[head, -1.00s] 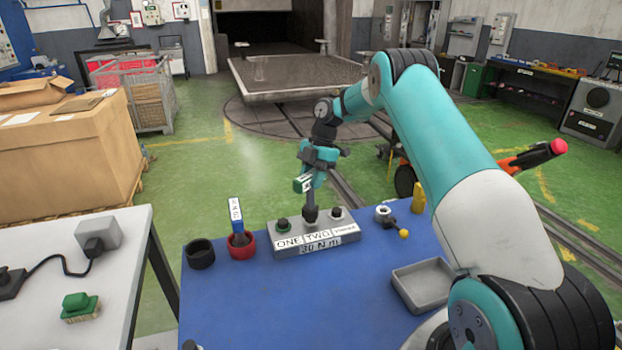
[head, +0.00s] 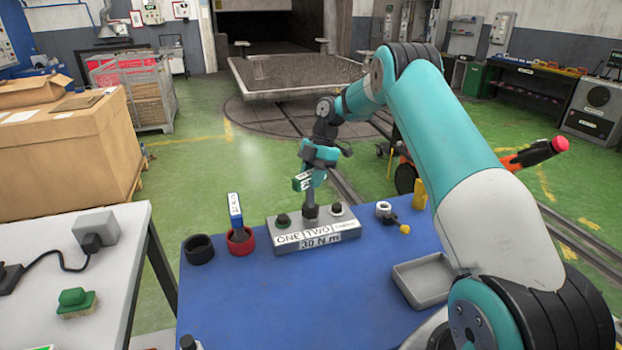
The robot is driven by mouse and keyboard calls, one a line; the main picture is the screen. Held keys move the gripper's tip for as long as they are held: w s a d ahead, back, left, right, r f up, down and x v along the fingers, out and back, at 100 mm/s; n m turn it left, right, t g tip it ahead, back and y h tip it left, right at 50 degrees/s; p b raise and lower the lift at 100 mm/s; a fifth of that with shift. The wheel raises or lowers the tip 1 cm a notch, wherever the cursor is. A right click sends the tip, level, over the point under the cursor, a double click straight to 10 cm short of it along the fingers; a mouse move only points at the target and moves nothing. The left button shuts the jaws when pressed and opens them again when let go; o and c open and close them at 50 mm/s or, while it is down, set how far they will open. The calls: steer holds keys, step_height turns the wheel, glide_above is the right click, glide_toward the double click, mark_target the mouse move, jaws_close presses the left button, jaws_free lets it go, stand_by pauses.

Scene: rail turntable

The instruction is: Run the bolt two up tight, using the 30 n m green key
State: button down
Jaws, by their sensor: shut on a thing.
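My gripper (head: 317,172) is shut on the green key (head: 303,182), which has a white label on its green head. The key stands about upright, with its dark lower end at the middle position of the grey block (head: 345,232), above the label TWO. Bolt two itself is hidden under the key's end. The block's front reads ONE, TWO, a third label too small to read, and 30 N m. A dark bolt with a greenish top (head: 283,220) sits at ONE, and another dark bolt (head: 337,209) sits at the right position.
A blue-handled key (head: 236,208) stands in a red ring holder (head: 240,243). An empty black ring holder (head: 199,249) is left of it. A grey tray (head: 425,280), a metal ring piece (head: 384,210) and a yellow piece (head: 419,194) lie right.

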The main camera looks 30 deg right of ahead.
steer(key=shift+s+m+t+b, duration=0.1)
steer(key=shift+m+t+b, duration=0.7)
steer(key=shift+m, duration=1.3)
steer(key=m+t, duration=0.1)
steer(key=m, duration=0.1)
steer(key=m+b, duration=0.1)
steer(key=m, duration=0.1)
steer(key=shift+s+t+h, duration=0.1)
steer(key=shift+t+h, duration=0.3)
steer(key=shift+m, duration=0.6)
steer(key=m+h, duration=0.1)
steer(key=m, duration=0.1)
steer(key=m+t+b, duration=0.1)
steer(key=m, duration=0.2)
steer(key=shift+a+t+h, duration=0.15)
steer(key=shift+t+h, duration=0.15)
steer(key=shift+h, duration=0.1)
